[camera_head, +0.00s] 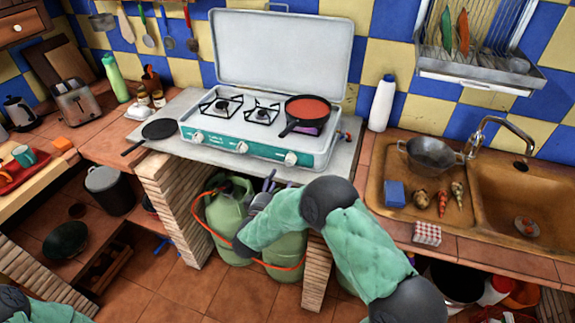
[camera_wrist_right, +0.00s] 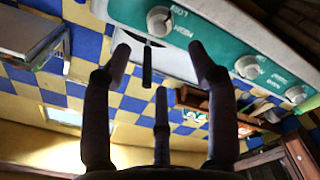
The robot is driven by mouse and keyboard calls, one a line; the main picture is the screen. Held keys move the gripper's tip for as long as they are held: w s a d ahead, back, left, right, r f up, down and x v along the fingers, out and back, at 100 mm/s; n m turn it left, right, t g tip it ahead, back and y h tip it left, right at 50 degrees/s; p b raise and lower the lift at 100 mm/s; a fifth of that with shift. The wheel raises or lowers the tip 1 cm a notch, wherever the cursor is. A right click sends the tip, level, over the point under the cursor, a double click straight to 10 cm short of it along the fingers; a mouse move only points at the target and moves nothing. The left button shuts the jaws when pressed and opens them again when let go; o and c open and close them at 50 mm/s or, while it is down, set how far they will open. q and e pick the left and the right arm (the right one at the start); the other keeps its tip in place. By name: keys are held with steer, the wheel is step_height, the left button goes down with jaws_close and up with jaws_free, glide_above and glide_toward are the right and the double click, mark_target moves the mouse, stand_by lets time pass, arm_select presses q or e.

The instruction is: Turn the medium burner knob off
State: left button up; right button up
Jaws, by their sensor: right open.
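The white stove (camera_head: 255,157) with a teal front panel stands on the counter, lid up. Its front has three round knobs: left knob (camera_head: 197,137), middle knob (camera_head: 242,147) and right knob (camera_head: 291,159). Which one is the medium burner's I cannot tell. My right gripper (camera_head: 269,182) is in front of and below the panel, between the middle and right knobs in the picture, touching none visibly. In the right wrist view its fingers (camera_wrist_right: 161,65) are spread and empty, with the nearest knob (camera_wrist_right: 160,20) beyond them. My left gripper is out of view.
A pan with red content (camera_head: 308,111) sits on the right burner, with purple showing beneath it. A black pan (camera_head: 158,129) lies left of the stove. Green gas bottles (camera_head: 228,205) with an orange hose stand below. A sink (camera_head: 520,205) is at the right.

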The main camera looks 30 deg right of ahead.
mark_target(287, 164)
steer(key=b+x, duration=0.1)
steer(key=x, duration=0.3)
steer(key=b+x, duration=0.1)
steer(key=x, duration=0.3)
steer(key=shift+w+d+f+b, duration=0.1)
steer(key=shift+w+f+b, duration=0.1)
steer(key=shift+b, duration=0.1)
steer(key=shift+x, duration=0.75)
steer(key=shift+r, duration=0.1)
steer(key=c, duration=1.1)
